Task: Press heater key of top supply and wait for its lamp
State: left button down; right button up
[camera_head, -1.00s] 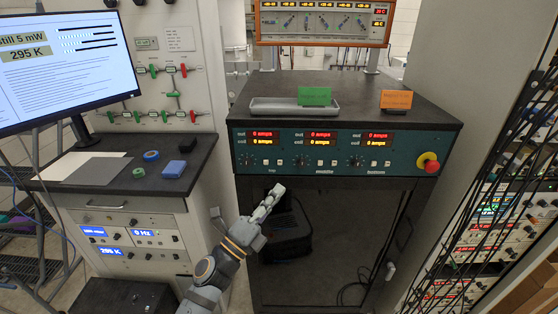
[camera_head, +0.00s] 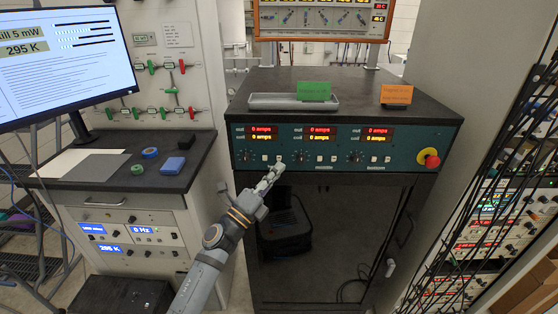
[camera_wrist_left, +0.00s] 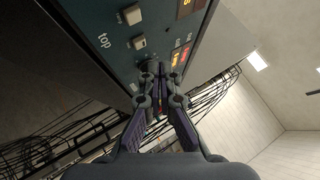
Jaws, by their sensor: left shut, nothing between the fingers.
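The teal supply panel (camera_head: 345,150) shows three sections side by side, each with red and yellow "0 amps" readouts, a knob and two small pale keys. In the left wrist view the section labelled "top" (camera_wrist_left: 103,40) shows one pale key (camera_wrist_left: 132,14) and a second pale key (camera_wrist_left: 138,42). In the head view this is the left section, with its keys (camera_head: 265,158). My left gripper (camera_head: 274,170) is shut and empty, its tips just below the right key of that section. In the left wrist view its fingertips (camera_wrist_left: 160,74) are close to the panel; contact cannot be told. No lit key lamp can be made out.
A red stop button (camera_head: 430,160) sits at the panel's right end. A grey tray (camera_head: 285,102) with a green card and an orange card (camera_head: 396,95) stand on the cabinet top. The side bench (camera_head: 110,180) is on the left; cables hang at the right.

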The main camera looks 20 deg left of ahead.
pick_arm(q)
jog(key=shift+w+a, duration=0.2)
jog(key=shift+w, duration=0.4)
dwell(1.1)
jog(key=shift+w+a, duration=0.1)
jog(key=shift+w, duration=0.3)
jog(key=shift+w+a+r, duration=0.1)
jog(key=shift+w, duration=0.3)
dwell(0.6)
jog(key=shift+s, duration=0.15)
jog(key=shift+s+d, duration=0.2)
jog(key=shift+s, duration=0.5)
